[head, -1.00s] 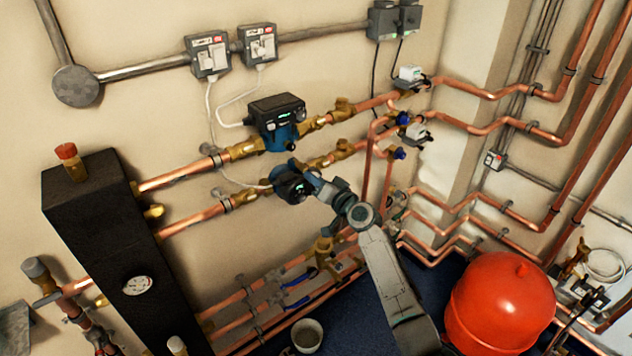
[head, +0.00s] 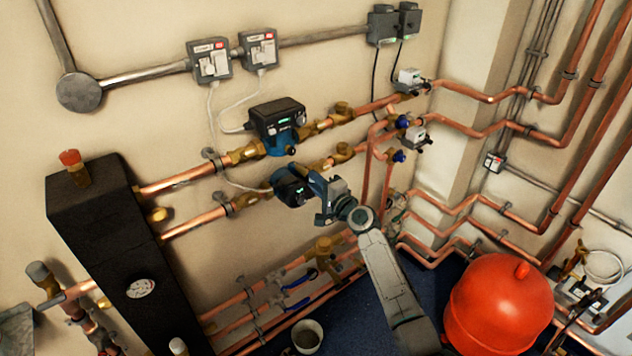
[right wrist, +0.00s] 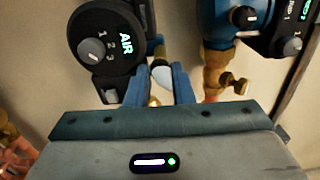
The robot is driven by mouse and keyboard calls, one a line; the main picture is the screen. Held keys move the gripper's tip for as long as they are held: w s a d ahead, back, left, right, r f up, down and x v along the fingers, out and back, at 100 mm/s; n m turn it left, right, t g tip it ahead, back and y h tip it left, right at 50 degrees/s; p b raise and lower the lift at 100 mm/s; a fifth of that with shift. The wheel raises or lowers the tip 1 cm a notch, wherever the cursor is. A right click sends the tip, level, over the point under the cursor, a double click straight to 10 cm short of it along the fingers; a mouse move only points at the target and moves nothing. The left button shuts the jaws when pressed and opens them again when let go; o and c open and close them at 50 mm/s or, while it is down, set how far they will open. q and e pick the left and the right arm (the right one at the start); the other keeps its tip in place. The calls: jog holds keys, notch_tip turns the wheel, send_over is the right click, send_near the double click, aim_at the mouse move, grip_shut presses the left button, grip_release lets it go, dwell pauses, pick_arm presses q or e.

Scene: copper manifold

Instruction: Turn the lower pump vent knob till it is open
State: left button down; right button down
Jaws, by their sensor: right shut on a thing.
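The lower pump (head: 288,184) is a blue body with a dark face on the lower copper pipe. In the right wrist view its round black face (right wrist: 105,45) carries a grey dial, the marks 1, 2, 3 and a lit green "AIR". My right gripper (head: 312,190) is at the right side of this pump. In the right wrist view the blue fingers (right wrist: 165,82) are closed around a small pale piece, the vent knob (right wrist: 162,76), beside the face. The fingers hide much of it, and I cannot read how far it is turned. My left gripper is not in view.
The upper pump (head: 277,122) sits close above the lower one and shows at right in the right wrist view (right wrist: 240,25). Brass valves flank both pumps. A black cabinet (head: 105,240) stands left; a red vessel (head: 497,305) stands right on the floor, near a small bucket (head: 307,336).

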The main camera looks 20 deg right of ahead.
jog(key=shift+m, duration=0.8)
jog(key=c, duration=1.3)
grip_release()
jog(key=shift+o, duration=0.2)
jog(key=b+v, duration=0.1)
jog(key=v, duration=0.9)
jog(key=shift+s, duration=0.4)
jog(key=shift+d, duration=0.15)
